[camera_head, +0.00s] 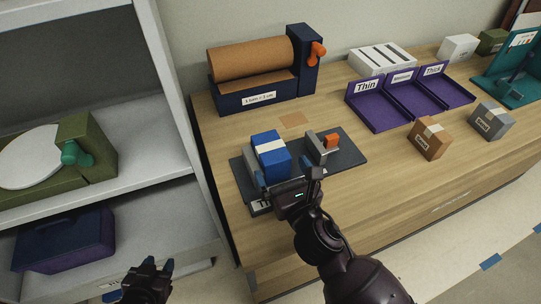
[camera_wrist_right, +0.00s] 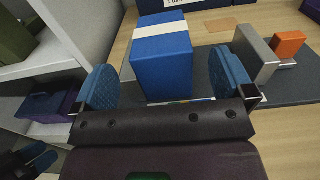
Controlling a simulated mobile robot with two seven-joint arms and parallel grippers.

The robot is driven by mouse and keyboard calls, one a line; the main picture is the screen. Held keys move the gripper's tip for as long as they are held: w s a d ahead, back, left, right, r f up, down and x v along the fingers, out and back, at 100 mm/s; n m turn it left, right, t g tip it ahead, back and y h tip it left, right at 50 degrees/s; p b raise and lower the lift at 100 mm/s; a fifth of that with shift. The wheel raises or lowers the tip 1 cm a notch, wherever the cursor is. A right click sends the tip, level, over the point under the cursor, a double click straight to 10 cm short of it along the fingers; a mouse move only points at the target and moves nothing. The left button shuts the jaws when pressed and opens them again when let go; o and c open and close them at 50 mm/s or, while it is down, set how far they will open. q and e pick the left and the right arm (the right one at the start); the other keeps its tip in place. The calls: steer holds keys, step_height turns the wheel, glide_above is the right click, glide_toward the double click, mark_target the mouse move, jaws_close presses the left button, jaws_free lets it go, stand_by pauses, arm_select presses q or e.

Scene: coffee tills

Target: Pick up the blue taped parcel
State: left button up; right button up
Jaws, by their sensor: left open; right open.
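The blue taped parcel (camera_head: 270,157) stands upright on a dark grey mat (camera_head: 347,155) on the wooden counter, with a pale tape band across its top. It also shows in the right wrist view (camera_wrist_right: 161,62), ahead of and between the blue finger pads. My right gripper (camera_head: 287,184) is open at the near side of the parcel; in the right wrist view its fingers (camera_wrist_right: 170,88) are spread wide with nothing gripped. Whether a pad touches the parcel, I cannot tell. My left gripper (camera_head: 150,275) is open and empty, low at the left by the shelf.
A grey block with an orange part (camera_head: 323,145) stands on the mat right of the parcel. A brown paper roll dispenser (camera_head: 255,75) is behind. Purple trays (camera_head: 375,115), a brown box (camera_head: 430,139) and a grey box (camera_head: 491,122) are at right. White shelving (camera_head: 150,150) borders the left.

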mark_target(279, 163)
steer(key=x, duration=0.4)
steer(key=shift+w+a+r, duration=0.15)
steer(key=shift+w, duration=0.25)
steer(key=shift+c, duration=0.2)
steer(key=c, duration=1.1)
